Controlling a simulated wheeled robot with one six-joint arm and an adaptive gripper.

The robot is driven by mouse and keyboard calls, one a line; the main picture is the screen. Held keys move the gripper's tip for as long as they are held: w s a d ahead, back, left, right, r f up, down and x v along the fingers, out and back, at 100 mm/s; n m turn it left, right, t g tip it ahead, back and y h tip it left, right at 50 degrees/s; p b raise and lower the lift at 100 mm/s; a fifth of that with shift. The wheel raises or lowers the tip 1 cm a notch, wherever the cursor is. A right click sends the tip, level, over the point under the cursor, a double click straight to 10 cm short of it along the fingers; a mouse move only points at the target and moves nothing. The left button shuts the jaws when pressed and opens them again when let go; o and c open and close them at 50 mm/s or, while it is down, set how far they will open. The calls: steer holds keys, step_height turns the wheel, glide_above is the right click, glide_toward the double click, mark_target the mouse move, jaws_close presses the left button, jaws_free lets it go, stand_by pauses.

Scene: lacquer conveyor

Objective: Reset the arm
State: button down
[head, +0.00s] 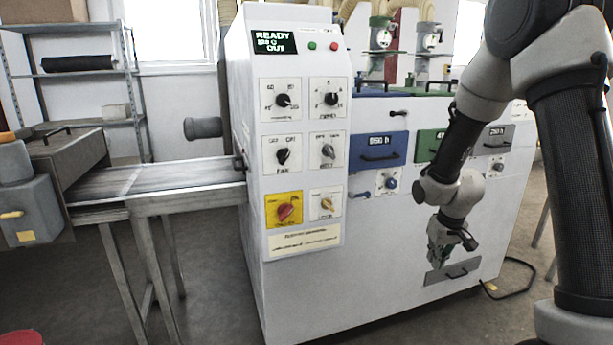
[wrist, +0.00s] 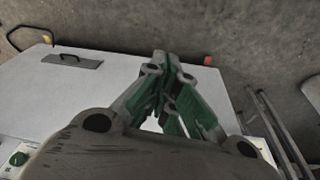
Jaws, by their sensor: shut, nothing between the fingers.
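My gripper (head: 437,264) hangs at the end of my arm in the right half of the head view, pointing down in front of the white machine (head: 380,265). It appears just above a grey handled plate (head: 452,271) low on the machine; I cannot tell whether they touch. In the wrist view my gripper (wrist: 168,58) has its green-sided fingers together at the tips, with nothing held. The handled plate also shows in the wrist view (wrist: 72,61), to the left of the fingers and apart from them.
The machine's panel carries several knobs and a display (head: 274,42) reading READY. A blue drawer (head: 382,148) and a green one sit near my forearm. A conveyor table (head: 160,178) joins the machine at left. A black cable (head: 520,283) lies on the floor at right.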

steer(key=s+r+m+t, duration=0.1)
steer(key=s+r, duration=2.3)
steer(key=s, duration=0.2)
steer(key=shift+s+d+m+t, duration=0.3)
steer(key=shift+s+d, duration=0.05)
steer(key=shift+d, duration=0.05)
